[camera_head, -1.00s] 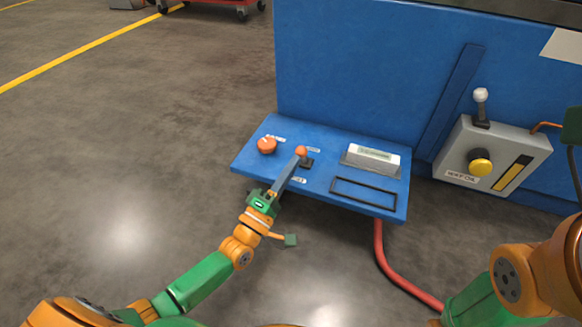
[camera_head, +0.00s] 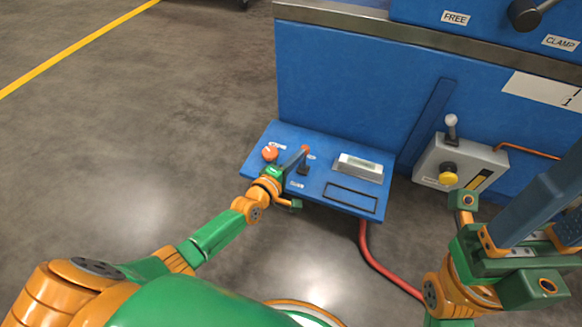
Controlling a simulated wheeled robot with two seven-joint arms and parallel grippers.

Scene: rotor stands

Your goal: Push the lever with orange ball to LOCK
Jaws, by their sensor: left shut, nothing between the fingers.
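A small white label near the lever's base is too small to read. My right gripper (camera_head: 560,200) is large at the right edge, away from the console. Its fingers run toward the right edge, and I cannot tell whether it is open.
A white-topped block (camera_head: 359,167) and a dark rectangular frame (camera_head: 351,196) lie to the right. A grey box (camera_head: 432,166) carries a white-ball lever (camera_head: 451,121) and a yellow button (camera_head: 448,174). A red hose (camera_head: 372,258) hangs below.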

